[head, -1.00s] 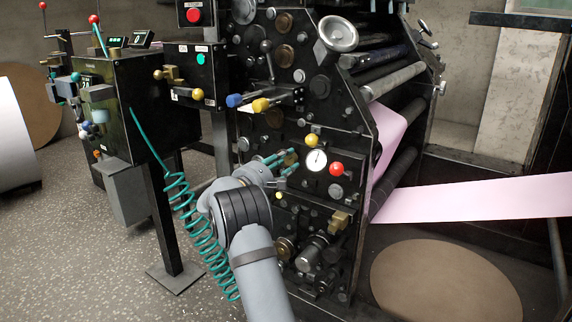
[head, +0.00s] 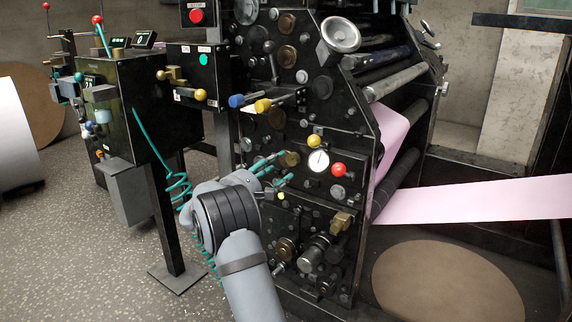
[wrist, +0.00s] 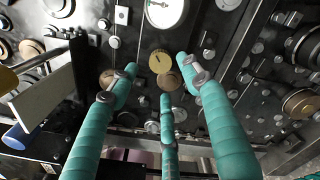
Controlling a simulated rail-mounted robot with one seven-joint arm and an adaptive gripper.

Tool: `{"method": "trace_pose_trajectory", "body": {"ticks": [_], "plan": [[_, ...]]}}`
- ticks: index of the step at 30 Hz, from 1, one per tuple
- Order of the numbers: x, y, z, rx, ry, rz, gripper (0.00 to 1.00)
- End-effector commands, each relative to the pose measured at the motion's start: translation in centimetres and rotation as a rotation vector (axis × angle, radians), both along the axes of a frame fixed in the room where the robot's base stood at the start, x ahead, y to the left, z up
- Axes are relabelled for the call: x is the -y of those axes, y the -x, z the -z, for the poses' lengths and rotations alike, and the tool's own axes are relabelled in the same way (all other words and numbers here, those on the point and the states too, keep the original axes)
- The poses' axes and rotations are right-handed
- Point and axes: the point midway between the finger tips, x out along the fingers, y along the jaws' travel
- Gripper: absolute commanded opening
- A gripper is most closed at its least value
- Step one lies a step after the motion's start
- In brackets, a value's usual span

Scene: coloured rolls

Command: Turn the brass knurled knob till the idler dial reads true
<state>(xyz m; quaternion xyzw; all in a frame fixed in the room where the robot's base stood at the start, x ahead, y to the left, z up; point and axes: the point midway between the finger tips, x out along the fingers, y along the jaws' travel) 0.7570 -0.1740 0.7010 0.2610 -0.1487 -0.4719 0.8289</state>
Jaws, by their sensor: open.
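The idler dial (head: 318,161) is a round white gauge on the black machine's side. It also shows at the top of the wrist view (wrist: 165,10); its reading is too small to tell. The brass knurled knob (head: 289,159) sits just left of the dial in the head view. In the wrist view a brass disc (wrist: 160,62) lies below the dial; I cannot tell for certain that it is the same knob. My gripper (head: 280,169) has teal fingers, spread open and empty, close to the knob. Whether any finger touches it is unclear.
A yellow ball (head: 314,141) and a red ball (head: 339,169) stand close to the dial. Blue and yellow handles (head: 262,106) jut out above. A coiled teal cable (head: 178,187) hangs beside my arm. Pink web (head: 470,203) runs out at right.

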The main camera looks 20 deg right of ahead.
Motion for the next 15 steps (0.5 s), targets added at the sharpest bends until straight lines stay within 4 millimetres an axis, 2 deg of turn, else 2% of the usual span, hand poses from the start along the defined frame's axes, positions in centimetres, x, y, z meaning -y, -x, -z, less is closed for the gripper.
{"method": "trace_pose_trajectory", "body": {"ticks": [1,6,10,15], "plan": [[-1.2,0.5,-0.1,0.0,0.0,-0.004,0.48],[-3.7,2.2,0.0,0.0,-0.001,-0.001,0.48],[-4.9,2.9,0.0,0.0,0.0,0.001,0.48],[-5.4,3.3,0.0,0.001,-0.001,0.004,0.48]]}}
